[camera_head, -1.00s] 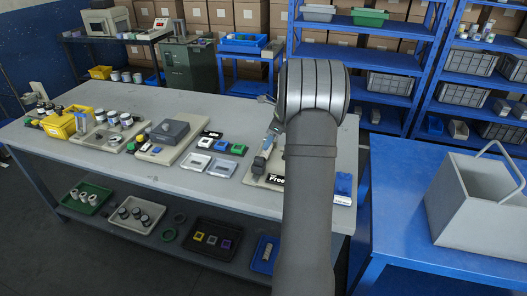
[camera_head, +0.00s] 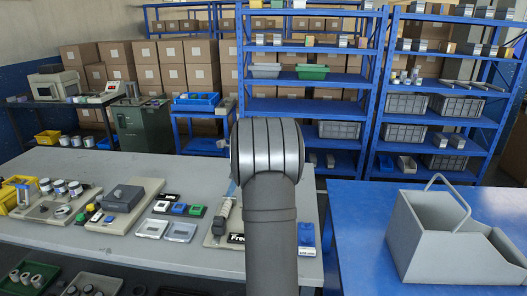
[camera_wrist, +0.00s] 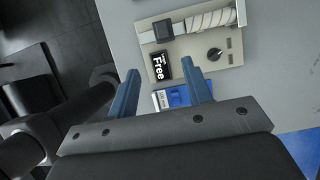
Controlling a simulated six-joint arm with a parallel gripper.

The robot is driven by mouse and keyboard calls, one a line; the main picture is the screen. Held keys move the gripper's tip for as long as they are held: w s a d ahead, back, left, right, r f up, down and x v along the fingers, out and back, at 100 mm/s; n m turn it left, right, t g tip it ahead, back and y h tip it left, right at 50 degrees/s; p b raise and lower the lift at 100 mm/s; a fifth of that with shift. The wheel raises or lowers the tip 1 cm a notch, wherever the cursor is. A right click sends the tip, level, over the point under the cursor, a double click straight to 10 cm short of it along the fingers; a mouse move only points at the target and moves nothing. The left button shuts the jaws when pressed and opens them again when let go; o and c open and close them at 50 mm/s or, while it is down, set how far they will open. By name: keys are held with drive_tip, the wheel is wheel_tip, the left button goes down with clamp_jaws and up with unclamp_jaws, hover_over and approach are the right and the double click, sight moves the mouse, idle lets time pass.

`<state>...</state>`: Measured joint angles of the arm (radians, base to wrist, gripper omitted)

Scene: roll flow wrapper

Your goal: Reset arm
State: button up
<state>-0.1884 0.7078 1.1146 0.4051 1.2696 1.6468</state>
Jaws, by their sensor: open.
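My gripper (camera_wrist: 160,82) shows in the wrist view with its two blue fingers spread apart and nothing between them. It is above the near edge of the grey table, close to a beige board (camera_wrist: 215,48) that carries a roll, a dark knob and a black label reading "Free" (camera_wrist: 162,67). A blue item with a white label (camera_wrist: 172,97) lies behind the fingers. In the head view my arm hides the gripper and part of the board (camera_head: 216,232).
The grey table (camera_head: 150,256) holds a station with a grey block (camera_head: 124,196), small switches, jars and a yellow bin. A blue table (camera_head: 355,235) with a grey open carrier (camera_head: 440,240) stands to the right. Blue shelves (camera_head: 310,85) and stacked boxes are behind.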

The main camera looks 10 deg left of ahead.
sight(219, 218)
drive_tip(key=x, duration=1.6)
drive_tip(key=shift+f, duration=0.2)
drive_tip(key=shift+w+f, duration=0.1)
drive_tip(key=shift+w, duration=0.2)
idle(0.3)
